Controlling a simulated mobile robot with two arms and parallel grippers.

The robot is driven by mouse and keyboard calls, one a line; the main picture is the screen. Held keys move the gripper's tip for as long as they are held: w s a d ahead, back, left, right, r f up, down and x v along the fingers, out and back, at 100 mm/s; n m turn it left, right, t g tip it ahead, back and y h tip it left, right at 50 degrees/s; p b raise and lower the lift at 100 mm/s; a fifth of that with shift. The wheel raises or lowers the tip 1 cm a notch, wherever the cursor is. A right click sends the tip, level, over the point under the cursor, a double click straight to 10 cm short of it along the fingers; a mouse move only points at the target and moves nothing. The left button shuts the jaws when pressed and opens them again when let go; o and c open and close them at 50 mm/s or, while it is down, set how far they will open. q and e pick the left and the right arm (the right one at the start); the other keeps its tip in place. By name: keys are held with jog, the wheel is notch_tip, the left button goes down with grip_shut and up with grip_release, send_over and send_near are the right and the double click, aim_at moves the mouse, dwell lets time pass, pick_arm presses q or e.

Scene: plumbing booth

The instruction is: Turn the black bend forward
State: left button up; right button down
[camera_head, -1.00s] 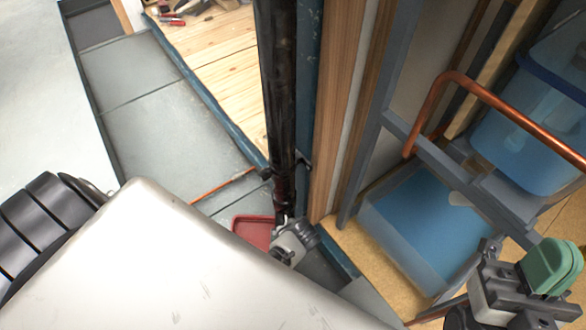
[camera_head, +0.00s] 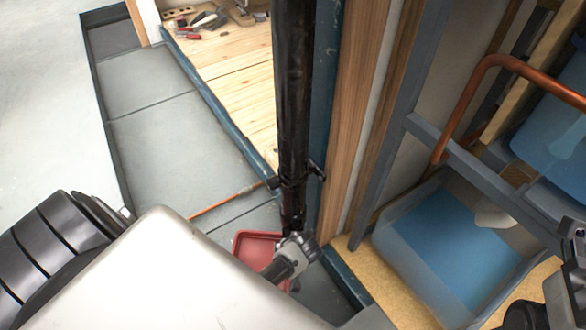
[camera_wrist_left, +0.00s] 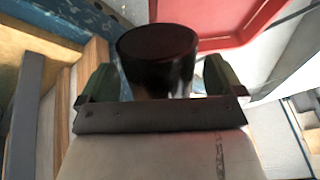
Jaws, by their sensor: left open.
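The black bend (camera_wrist_left: 157,58) shows in the left wrist view as a short, thick black cylinder with its round end facing up. My left gripper (camera_wrist_left: 158,82) is open, with one green finger on each side of it. Whether they touch it I cannot tell. In the head view a tall black pipe (camera_head: 293,90) runs down to my left gripper (camera_head: 297,243), which hides much of its lower end. My white left arm link covers the lower left. My right gripper (camera_head: 573,262) is cut off at the right edge and its fingers are not visible.
A red tray (camera_head: 252,246) lies behind the pipe's foot; a bracket (camera_head: 310,170) clasps the pipe. A copper pipe (camera_head: 463,100), a metal frame (camera_head: 478,175) and a blue-filled bin (camera_head: 440,240) stand at right. Grey floor slabs (camera_head: 160,140) lie open at left.

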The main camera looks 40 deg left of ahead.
pick_arm(q)
jog(key=shift+a, duration=0.1)
jog(key=c, duration=1.3)
